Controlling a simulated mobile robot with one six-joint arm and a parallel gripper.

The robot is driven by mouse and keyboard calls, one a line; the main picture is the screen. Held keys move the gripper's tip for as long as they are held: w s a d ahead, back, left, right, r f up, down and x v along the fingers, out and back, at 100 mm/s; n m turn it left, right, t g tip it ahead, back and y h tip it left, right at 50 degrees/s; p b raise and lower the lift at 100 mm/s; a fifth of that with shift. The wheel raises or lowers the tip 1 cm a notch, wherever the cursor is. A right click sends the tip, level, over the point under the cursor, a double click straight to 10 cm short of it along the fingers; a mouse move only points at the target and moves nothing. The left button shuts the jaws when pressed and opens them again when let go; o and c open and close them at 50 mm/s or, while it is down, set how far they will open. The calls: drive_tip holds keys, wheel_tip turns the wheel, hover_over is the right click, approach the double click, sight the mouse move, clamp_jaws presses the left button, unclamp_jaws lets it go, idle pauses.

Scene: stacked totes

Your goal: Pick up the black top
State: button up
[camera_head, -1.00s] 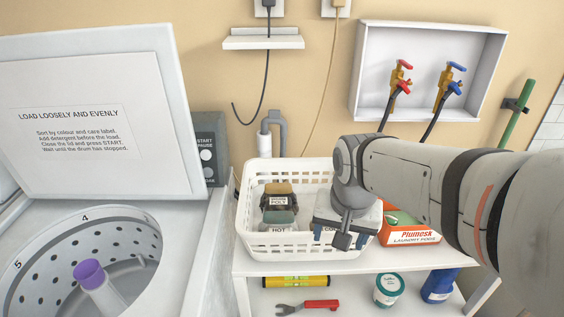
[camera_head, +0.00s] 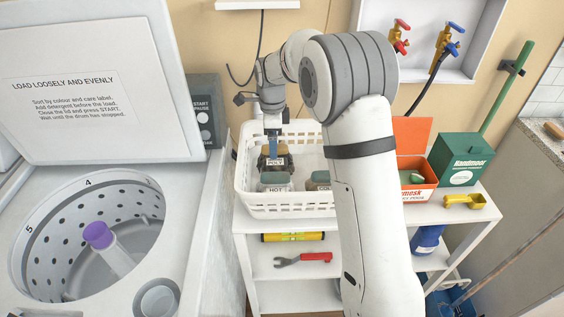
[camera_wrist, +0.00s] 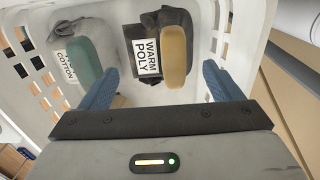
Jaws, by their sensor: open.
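The black top (camera_wrist: 204,38) is a dark folded bundle with a white WARM POLY label and a tan rounded piece across it. It lies in the white basket; in the head view the black top (camera_head: 264,161) is partly hidden by my gripper. My gripper (camera_head: 273,152) points down into the basket over it. In the wrist view my gripper (camera_wrist: 160,70) is open, with its blue fingers apart and the black top ahead between them. I cannot tell whether they touch it. Nothing is held.
In the white basket (camera_head: 288,211), a grey bundle with a green piece and HOT label (camera_head: 275,183) lies in front of the black top. A COLD-labelled bundle (camera_head: 318,181) lies to the right. The washer's lid (camera_head: 95,85) stands open at left. An orange box (camera_head: 418,193) stands at right.

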wheel_tip(320, 180, down, 6)
drive_tip(key=shift+s+f+p, duration=0.1)
drive_tip(key=shift+s+p, duration=0.05)
drive_tip(key=shift+p, duration=0.4)
drive_tip(key=shift+c, duration=0.4)
drive_tip(key=c, duration=1.1)
